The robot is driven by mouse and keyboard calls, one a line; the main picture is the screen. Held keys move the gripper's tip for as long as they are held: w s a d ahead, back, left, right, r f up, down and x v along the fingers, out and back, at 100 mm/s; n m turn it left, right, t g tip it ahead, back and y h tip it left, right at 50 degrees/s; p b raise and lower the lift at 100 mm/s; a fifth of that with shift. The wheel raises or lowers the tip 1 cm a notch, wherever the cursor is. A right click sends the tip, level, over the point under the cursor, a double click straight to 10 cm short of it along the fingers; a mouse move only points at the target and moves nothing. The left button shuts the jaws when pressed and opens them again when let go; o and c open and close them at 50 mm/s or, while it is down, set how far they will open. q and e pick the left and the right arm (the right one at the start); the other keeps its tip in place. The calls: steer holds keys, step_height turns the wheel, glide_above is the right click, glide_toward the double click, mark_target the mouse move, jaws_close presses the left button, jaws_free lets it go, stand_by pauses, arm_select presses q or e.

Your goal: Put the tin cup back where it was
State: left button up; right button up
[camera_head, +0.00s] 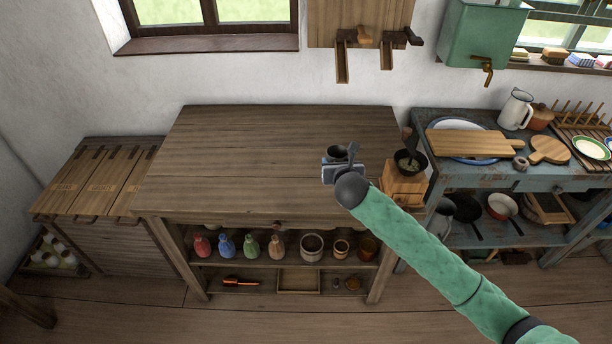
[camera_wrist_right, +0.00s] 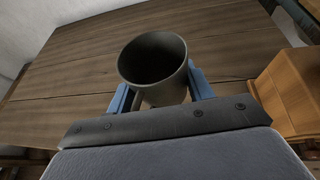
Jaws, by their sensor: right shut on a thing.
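The tin cup (camera_wrist_right: 152,62) is dark grey and upright with its open mouth showing in the right wrist view. My right gripper (camera_wrist_right: 160,92) has its two blue fingers on either side of the cup and is shut on it. In the head view the cup (camera_head: 337,152) shows just beyond the right gripper (camera_head: 341,166), over the right part of the wooden table (camera_head: 250,150). I cannot tell whether the cup touches the tabletop. My left gripper is not in view.
A wooden box-like grinder (camera_head: 404,188) with a dark bowl (camera_head: 410,161) stands close right of my right gripper. A blue-grey side table (camera_head: 440,185) holds boards, plates and a white jug (camera_head: 515,109). Bottles and pots fill the shelf below. The tabletop's left and middle are clear.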

steer(key=shift+w+d+m+h, duration=0.25)
steer(key=shift+d+m+h, duration=0.15)
steer(key=shift+d, duration=0.25)
steer(key=shift+d+h, duration=0.3)
steer(key=shift+d, duration=0.05)
steer(key=shift+s+a, duration=0.1)
steer(key=shift+s, duration=0.05)
steer(key=p, duration=0.4)
glide_above(310, 181)
step_height(310, 181, down, 7)
steer(key=shift+a, duration=0.1)
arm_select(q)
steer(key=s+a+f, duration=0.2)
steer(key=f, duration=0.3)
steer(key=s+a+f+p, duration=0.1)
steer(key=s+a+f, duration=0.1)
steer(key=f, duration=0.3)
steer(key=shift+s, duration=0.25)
arm_select(e)
steer(key=shift+f, duration=1.95)
steer(key=o, duration=1.1)
steer(key=shift+f, duration=0.1)
